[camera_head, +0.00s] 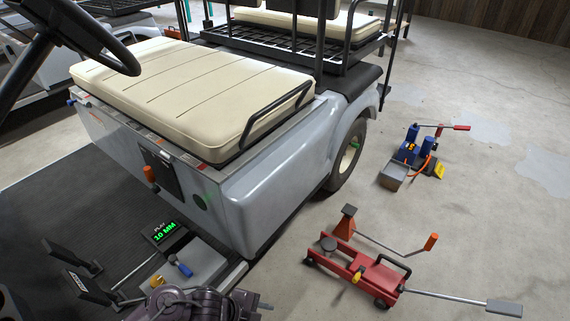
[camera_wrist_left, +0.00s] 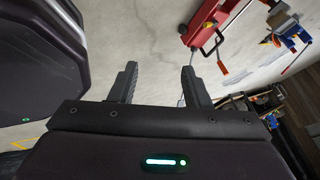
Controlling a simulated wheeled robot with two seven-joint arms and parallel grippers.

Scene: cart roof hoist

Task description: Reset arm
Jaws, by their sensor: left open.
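My left gripper (camera_wrist_left: 159,70) shows in the left wrist view. Its two dark fingers stand apart with nothing between them, over the concrete floor. In the head view, a dark mauve part of my own arm (camera_head: 190,303) shows at the bottom edge; no fingers can be made out there. My right gripper is not in either view. The grey cart (camera_head: 285,150) with its cream seat (camera_head: 190,90) fills the left and middle of the head view.
A red floor jack (camera_head: 350,268) with a long handle lies right of the cart; it also shows in the wrist view (camera_wrist_left: 212,22). A blue jack (camera_head: 408,152) stands farther back. A "PLAY 10 MM" display (camera_head: 166,232) is on the cart floor.

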